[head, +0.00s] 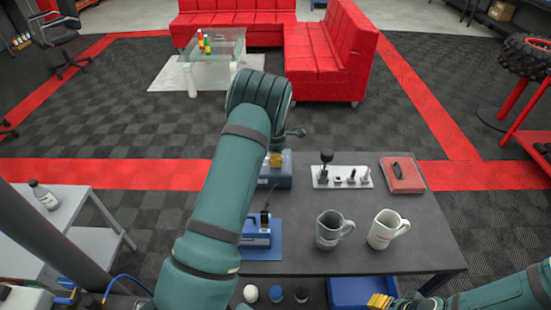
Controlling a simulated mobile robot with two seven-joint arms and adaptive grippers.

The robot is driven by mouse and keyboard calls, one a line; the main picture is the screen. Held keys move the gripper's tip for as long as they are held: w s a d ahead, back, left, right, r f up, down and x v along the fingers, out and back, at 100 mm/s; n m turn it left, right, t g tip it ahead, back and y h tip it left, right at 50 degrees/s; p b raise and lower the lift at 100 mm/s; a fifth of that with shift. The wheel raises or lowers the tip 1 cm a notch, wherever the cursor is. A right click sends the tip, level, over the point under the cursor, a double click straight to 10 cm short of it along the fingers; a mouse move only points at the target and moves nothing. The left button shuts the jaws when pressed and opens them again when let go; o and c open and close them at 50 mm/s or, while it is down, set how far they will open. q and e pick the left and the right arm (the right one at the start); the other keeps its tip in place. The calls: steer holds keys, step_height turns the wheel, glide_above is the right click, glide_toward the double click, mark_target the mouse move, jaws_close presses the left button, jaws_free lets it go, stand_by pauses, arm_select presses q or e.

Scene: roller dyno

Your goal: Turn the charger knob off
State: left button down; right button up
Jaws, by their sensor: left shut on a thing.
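A blue box, which looks like the charger (283,182), stands at the back left of the dark workbench, partly hidden by my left arm. My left gripper (275,160) has its yellow fingertips at the top of this box. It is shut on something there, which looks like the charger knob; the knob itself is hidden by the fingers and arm. My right gripper (380,301) shows its yellow fingertips low at the front edge of the bench, near a blue bin; I cannot tell whether it is open.
The workbench (425,240) also holds a blue device (257,238), a dark mug (328,232), a pale mug (383,230), a white rack of small tools (342,180) and a red case (401,176). A blue bin (350,290) sits below the front edge. A side table with a bottle (44,196) stands left.

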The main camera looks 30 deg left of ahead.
arm_select(q)
steer(key=shift+f, duration=0.1)
steer(key=c, duration=1)
jaws_free()
steer(key=shift+o, duration=0.2)
step_height(320, 180, up, 12)
